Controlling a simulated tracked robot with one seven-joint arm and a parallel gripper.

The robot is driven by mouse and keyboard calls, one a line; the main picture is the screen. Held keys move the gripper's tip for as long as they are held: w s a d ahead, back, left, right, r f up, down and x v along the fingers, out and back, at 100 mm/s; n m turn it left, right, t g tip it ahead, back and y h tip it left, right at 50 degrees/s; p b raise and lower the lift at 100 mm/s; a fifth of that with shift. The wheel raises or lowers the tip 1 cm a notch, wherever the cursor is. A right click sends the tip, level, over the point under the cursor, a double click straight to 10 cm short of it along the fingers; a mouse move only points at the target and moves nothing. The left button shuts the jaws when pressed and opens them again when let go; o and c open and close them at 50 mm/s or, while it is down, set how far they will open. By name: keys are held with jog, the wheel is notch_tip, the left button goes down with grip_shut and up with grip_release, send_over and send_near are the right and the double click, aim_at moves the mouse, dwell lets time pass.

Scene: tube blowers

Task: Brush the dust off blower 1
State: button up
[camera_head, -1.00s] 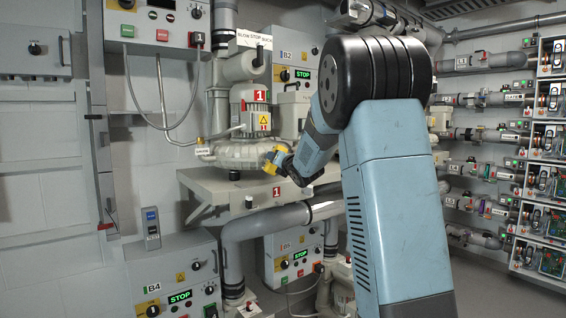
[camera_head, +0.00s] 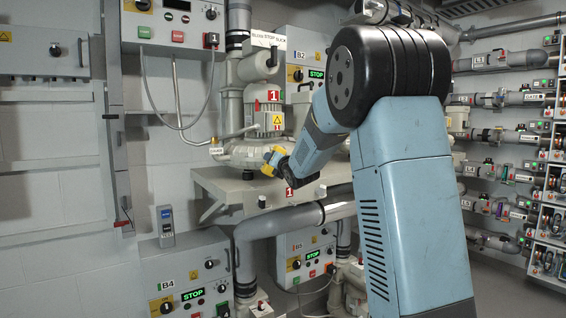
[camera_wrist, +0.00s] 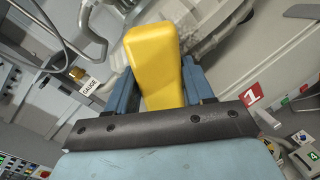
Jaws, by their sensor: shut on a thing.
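Blower 1 (camera_head: 262,125) stands on a bracket shelf (camera_head: 225,185) against the wall. It has a grey motor with a red 1 label and a pale rounded housing below. My gripper (camera_head: 277,159) is at the right front of the housing, shut on a yellow brush handle (camera_wrist: 155,65). The handle fills the middle of the wrist view, between the blue fingers. The bristles are hidden. I cannot tell whether the brush touches the housing.
A gauge label (camera_wrist: 90,86) is at the housing's left. Control box B4 (camera_head: 185,280) is below the shelf, and box B2 (camera_head: 305,60) is behind the blower. Pipes run under the shelf. Tube racks (camera_head: 500,130) line the right wall.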

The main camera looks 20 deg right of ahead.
jog(key=shift+a, duration=0.5)
jog(key=shift+r, duration=0.75)
jog(key=shift+w+d, duration=0.2)
jog(key=shift+d, duration=1.2)
jog(key=shift+w+d, duration=0.2)
jog(key=shift+d, duration=1.25)
jog(key=shift+w+d, duration=0.2)
jog(key=shift+d, duration=1.2)
jog(key=shift+s, duration=0.1)
jog(key=shift+s+d, duration=0.2)
jog(key=shift+s, duration=1.25)
jog(key=shift+s+d, duration=0.15)
jog(key=shift+s, duration=1.25)
